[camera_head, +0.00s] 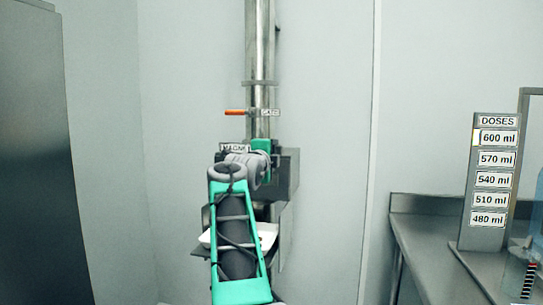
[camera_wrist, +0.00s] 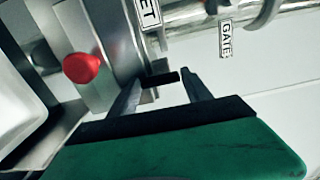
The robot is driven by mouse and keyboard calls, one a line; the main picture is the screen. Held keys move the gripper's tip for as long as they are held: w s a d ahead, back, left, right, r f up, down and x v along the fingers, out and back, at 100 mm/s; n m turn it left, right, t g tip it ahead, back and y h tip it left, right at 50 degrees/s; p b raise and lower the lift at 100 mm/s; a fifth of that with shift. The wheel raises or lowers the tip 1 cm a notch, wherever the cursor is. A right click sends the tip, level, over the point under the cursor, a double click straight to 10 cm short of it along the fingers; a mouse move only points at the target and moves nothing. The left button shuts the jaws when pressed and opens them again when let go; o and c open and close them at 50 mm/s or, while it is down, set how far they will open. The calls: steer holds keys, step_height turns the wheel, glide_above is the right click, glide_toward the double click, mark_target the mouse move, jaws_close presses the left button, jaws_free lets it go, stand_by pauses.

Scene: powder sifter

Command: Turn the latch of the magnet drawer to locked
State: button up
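My gripper (camera_wrist: 161,78) is open in the wrist view, with its two dark fingers apart. A short dark bar (camera_wrist: 160,79), perhaps the drawer latch, lies between the fingertips. I cannot tell whether they touch it. A red round knob (camera_wrist: 82,67) sits on the steel box (camera_wrist: 98,92) left of the fingers. A label ending in "ET" (camera_wrist: 150,12) is just above. In the head view the steel magnet housing (camera_head: 287,170) stands on the pipe under its partly hidden label (camera_head: 235,148). My arm hides the drawer front and fingertips there.
An orange gate handle (camera_head: 236,112) sticks out left above the housing; its GATE label (camera_wrist: 226,38) shows in the wrist view. A white tray (camera_head: 266,236) is below, partly behind my arm. A steel bench (camera_head: 425,251) with a doses board (camera_head: 492,180) stands right.

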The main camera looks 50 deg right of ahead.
steer(key=o, duration=0.3)
steer(key=v, duration=0.7)
steer(key=shift+s+a+b, duration=0.2)
steer(key=shift+a+b, duration=0.2)
